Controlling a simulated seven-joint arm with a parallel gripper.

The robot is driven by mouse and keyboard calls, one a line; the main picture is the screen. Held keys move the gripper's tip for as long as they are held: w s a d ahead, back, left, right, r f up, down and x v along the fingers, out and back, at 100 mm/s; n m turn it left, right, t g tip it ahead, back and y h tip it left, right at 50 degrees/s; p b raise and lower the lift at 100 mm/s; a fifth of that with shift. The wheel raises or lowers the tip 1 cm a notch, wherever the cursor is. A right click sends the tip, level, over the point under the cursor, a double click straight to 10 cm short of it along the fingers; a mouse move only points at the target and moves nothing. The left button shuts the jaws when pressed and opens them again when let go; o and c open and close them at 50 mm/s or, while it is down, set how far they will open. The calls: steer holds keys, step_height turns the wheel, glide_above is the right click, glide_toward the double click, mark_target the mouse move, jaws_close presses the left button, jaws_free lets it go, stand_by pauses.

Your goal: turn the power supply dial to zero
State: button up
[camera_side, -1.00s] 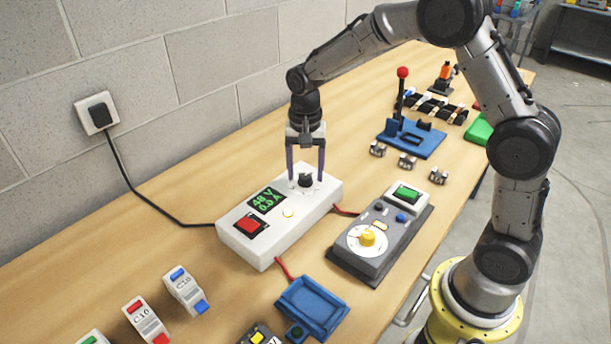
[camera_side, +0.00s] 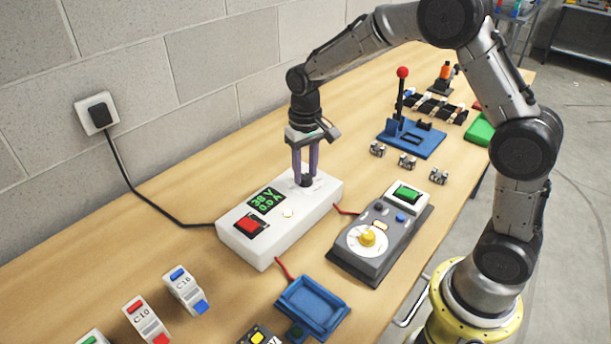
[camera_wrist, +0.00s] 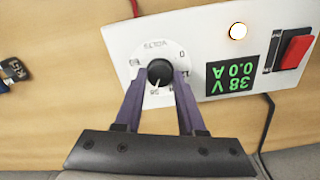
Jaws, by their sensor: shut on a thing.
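The white power supply (camera_side: 262,240) lies on the bench and also shows in the wrist view (camera_wrist: 212,30). Its green display (camera_side: 266,201) reads 38 V in both views; the second line looks like 0.0 A in the wrist view. The black dial (camera_wrist: 160,73) sits on a round scale marked VOLTS, with a 0 at one end. In the side view the dial (camera_side: 306,181) is partly hidden by the fingers. My gripper (camera_side: 305,177) points down at it, its purple fingers on either side. In the wrist view my gripper (camera_wrist: 160,78) is shut on the dial.
A red switch (camera_side: 250,225) and a lit round lamp (camera_side: 288,213) are on the supply. A grey unit with a yellow knob (camera_side: 367,239) stands to its right. A blue tray (camera_side: 312,307) is in front. A blue lever stand (camera_side: 410,138) is farther back.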

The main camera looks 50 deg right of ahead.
mark_target(305, 176)
steer(key=n, duration=1.1)
steer(key=o, duration=0.6)
steer(key=shift+n, duration=0.4)
steer(key=shift+c, duration=0.2)
steer(key=o, duration=0.9)
steer(key=shift+r, duration=3.55)
